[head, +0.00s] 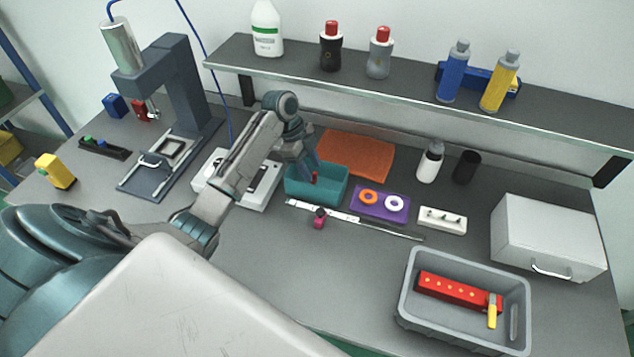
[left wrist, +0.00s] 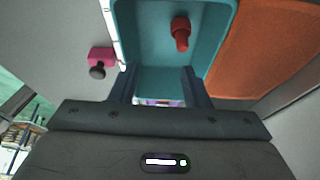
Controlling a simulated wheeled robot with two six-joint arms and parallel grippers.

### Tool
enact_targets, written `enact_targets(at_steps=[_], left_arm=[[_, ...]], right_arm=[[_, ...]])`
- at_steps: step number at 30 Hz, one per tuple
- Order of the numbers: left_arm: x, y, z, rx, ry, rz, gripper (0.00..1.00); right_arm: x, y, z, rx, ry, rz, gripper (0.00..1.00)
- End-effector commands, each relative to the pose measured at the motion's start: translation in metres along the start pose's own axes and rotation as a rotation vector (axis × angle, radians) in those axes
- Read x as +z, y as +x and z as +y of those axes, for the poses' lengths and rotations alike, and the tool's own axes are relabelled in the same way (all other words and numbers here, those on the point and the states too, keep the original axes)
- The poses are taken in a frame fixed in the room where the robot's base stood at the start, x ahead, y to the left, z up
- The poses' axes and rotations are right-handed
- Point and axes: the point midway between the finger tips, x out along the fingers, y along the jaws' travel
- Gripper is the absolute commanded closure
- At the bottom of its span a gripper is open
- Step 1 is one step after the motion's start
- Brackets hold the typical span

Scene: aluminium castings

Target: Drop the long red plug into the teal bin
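The teal bin (head: 331,193) stands on the bench below my left gripper, and its inside fills the top of the left wrist view (left wrist: 150,45). The long red plug (head: 314,177) shows within the bin's walls, just below the fingers. It also shows in the left wrist view (left wrist: 181,34), beyond the fingertips and apart from them. I cannot tell whether it rests on the bin floor. My left gripper (head: 306,164) is over the bin; in the left wrist view (left wrist: 158,78) its fingers are spread with nothing held between them. My right gripper is not in view.
An orange mat (head: 357,155) lies behind the bin. A purple tray (head: 380,217) with two rings is to its right. A steel rule (head: 340,215) and a pink knob (head: 319,222) lie in front. A grey crate (head: 408,300) stands front right, and a shelf (head: 400,86) runs above.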

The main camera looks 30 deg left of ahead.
Motion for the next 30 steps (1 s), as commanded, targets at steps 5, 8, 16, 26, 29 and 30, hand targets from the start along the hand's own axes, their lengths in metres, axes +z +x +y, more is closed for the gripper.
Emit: enact_targets(at_steps=[5, 8, 16, 26, 29, 30], left_arm=[[0.001, -0.003, 0.0, -0.001, 0.0, 0.0, 0.57], [0.001, -0.012, -0.001, -0.004, 0.001, -0.001, 0.57], [0.003, -0.065, -0.001, -0.005, 0.001, -0.003, 0.57], [0.001, -0.106, 0.0, 0.0, 0.0, -0.001, 0.57], [0.001, -0.108, 0.0, 0.001, 0.0, 0.0, 0.57], [0.001, -0.108, 0.0, 0.001, 0.0, 0.0, 0.57]], right_arm=[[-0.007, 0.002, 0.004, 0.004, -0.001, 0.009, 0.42], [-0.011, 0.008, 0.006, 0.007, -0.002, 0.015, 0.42], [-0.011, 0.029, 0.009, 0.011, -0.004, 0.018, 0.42], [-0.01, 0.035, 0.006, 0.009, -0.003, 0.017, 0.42], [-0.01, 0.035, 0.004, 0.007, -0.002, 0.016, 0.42], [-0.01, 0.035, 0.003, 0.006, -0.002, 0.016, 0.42]])
